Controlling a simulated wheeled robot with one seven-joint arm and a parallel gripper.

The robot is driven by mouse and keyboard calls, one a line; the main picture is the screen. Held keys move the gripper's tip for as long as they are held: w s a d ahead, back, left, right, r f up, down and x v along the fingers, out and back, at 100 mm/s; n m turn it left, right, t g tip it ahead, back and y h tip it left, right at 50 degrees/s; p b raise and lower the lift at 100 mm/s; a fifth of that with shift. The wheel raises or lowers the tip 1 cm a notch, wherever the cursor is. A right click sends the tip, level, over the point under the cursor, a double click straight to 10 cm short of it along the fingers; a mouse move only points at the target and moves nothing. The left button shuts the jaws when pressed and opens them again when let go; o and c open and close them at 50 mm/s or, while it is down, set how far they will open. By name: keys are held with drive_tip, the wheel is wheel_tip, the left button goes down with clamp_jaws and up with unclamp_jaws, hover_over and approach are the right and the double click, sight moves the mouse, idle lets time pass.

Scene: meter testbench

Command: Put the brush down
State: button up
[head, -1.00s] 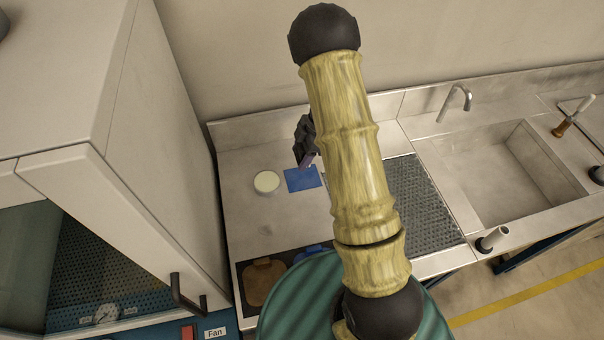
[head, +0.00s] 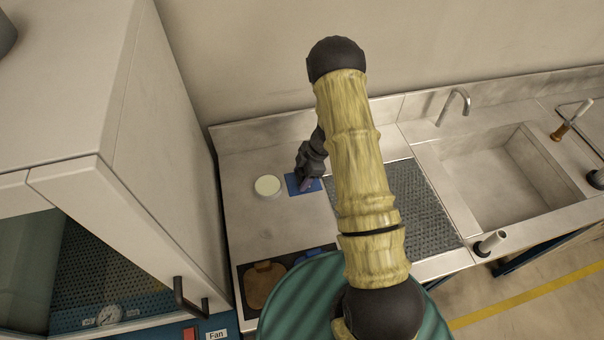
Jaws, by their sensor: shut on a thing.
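My gripper (head: 307,176) is over the blue mat (head: 292,186) on the steel counter. It is shut on the brush (head: 306,185), a small purplish piece of which shows below the fingers. The brush is at or just above the mat; I cannot tell whether it touches. My forearm and the gripper hide the mat's right part and most of the brush.
A round pale dish (head: 267,187) stands just left of the mat. A dark tray (head: 262,283) with a brown and a blue shape lies at the counter's front. A perforated grey drainboard (head: 425,215) and a sink (head: 500,175) are to the right. A white cabinet (head: 160,180) borders the left.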

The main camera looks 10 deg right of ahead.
drive_tip(key=shift+f, duration=0.15)
drive_tip(key=o, duration=1)
drive_tip(key=shift+o, duration=0.2)
drive_tip(key=b+v, duration=0.1)
drive_tip(key=v, duration=1.1)
drive_tip(key=shift+r+b, duration=0.25)
drive_tip(key=shift+b, duration=0.1)
drive_tip(key=shift+a, duration=0.1)
